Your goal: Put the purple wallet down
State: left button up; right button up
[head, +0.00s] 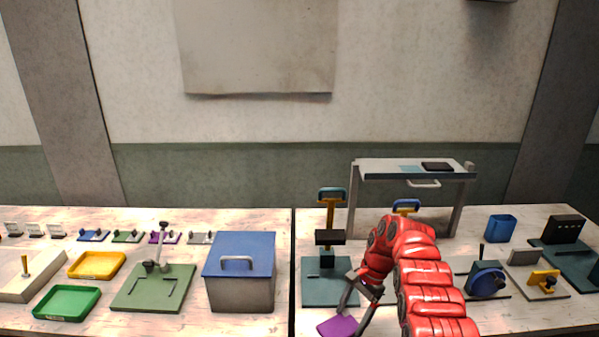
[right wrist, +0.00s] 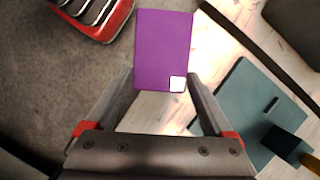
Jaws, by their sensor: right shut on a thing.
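The purple wallet (head: 338,326) is a flat purple rectangle at the bottom of the head view, near the front of the right table. In the right wrist view the wallet (right wrist: 163,48) shows a small white square at one corner. My right gripper (head: 354,315) is shut on the wallet; its two fingers (right wrist: 161,82) reach the wallet's near end, one at each side. The wallet overlaps the table's front edge in the wrist view, with floor to its left. I cannot tell how high it is above the tabletop. My left gripper is not in view.
A teal-based press (head: 330,285) stands just behind the wallet. A blue-lidded box (head: 240,280) is on the left table, across a narrow gap. A grey raised shelf (head: 385,172) stands behind my right arm. Blue-wheeled and yellow-handled devices (head: 487,282) are at right.

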jog(key=shift+s+d+n, duration=0.1)
jog(key=shift+s+n, duration=0.2)
jog(key=shift+n, duration=0.1)
jog(key=shift+s+d+n+g+h+b, duration=0.2)
jog(key=shift+s+n, duration=0.1)
jog(key=shift+n, duration=0.15)
jog(key=shift+s+d+n+g+h+b, duration=0.15)
jog(key=shift+s+n+g, duration=0.1)
jog(key=shift+n, duration=0.2)
jog(key=shift+s+a, duration=0.15)
jog(key=shift+a, duration=0.05)
jog(key=shift+d+n, duration=0.15)
jog(key=shift+n, duration=0.25)
jog(key=shift+s+d, duration=0.1)
jog(key=shift+d, duration=0.05)
